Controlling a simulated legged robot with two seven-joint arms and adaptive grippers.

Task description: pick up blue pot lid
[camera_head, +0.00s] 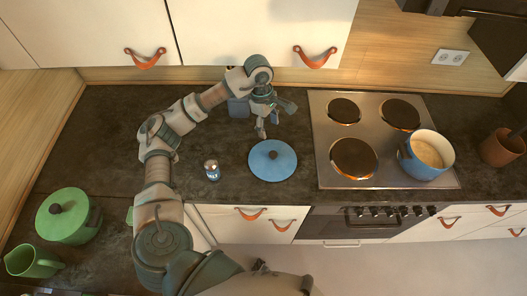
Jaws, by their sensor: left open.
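The blue pot lid (284,165) lies flat on the dark countertop, left of the stove, with a dark round knob at its middle. My left gripper (268,127) is above and just behind the lid, pointing down, with its fingers apart and nothing visible between them. It appears clear of the knob. My right gripper does not show.
A small shaker (212,170) stands left of the lid. A blue pot (425,155) sits on the stove (330,175) at the right. A green lidded pot (67,222) and a green jug (33,261) are at the lower left. Cabinets hang above.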

